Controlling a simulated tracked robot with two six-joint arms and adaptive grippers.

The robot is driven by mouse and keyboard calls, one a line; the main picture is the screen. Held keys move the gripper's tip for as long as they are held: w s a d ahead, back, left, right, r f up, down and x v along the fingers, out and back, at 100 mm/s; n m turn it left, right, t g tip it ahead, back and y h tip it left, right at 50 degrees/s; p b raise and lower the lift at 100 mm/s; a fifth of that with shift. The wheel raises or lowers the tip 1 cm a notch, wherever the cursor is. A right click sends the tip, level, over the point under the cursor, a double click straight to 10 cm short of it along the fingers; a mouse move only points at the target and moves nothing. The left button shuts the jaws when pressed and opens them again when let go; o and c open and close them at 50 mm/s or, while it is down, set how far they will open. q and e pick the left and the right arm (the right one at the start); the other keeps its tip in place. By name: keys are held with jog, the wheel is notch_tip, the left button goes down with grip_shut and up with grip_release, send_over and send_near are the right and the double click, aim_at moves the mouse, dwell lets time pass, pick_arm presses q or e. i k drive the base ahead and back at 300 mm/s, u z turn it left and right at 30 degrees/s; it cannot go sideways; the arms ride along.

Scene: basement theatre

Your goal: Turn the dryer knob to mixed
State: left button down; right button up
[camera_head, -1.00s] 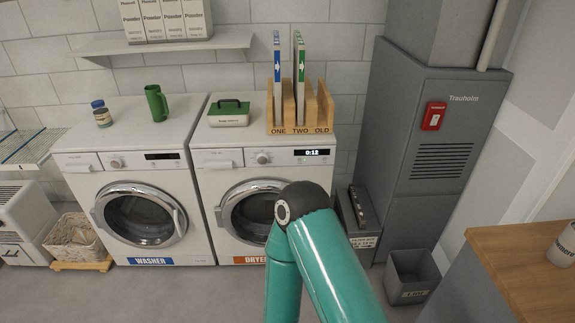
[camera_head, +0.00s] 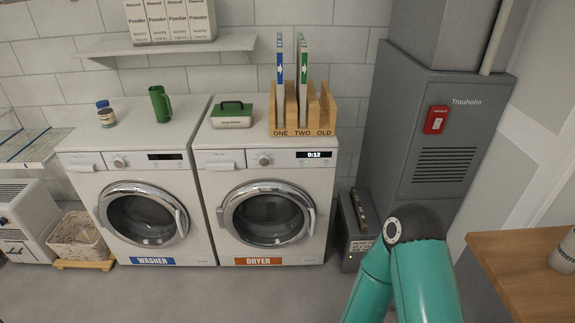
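The dryer (camera_head: 225,228) is the right one of two white front-loaders and has an orange label reading DRYER. Its round knob (camera_head: 264,160) is on the top front panel, left of a lit display (camera_head: 315,154) that reads 0:12. The knob's setting is too small to read. Its round door (camera_head: 268,213) looks shut. A teal arm of mine reaches in at the lower right, well right of the dryer and apart from it. Neither gripper shows.
The washer (camera_head: 204,232) stands left of the dryer. On the dryer are a green-lidded box (camera_head: 232,115) and a wooden rack (camera_head: 322,119) with two upright boards. A grey furnace cabinet (camera_head: 450,125) and wooden counter (camera_head: 520,270) are at right. The floor before the dryer is clear.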

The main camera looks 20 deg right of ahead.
aim_at(264, 160)
jog(key=i, duration=1)
jog(key=z, duration=0.05)
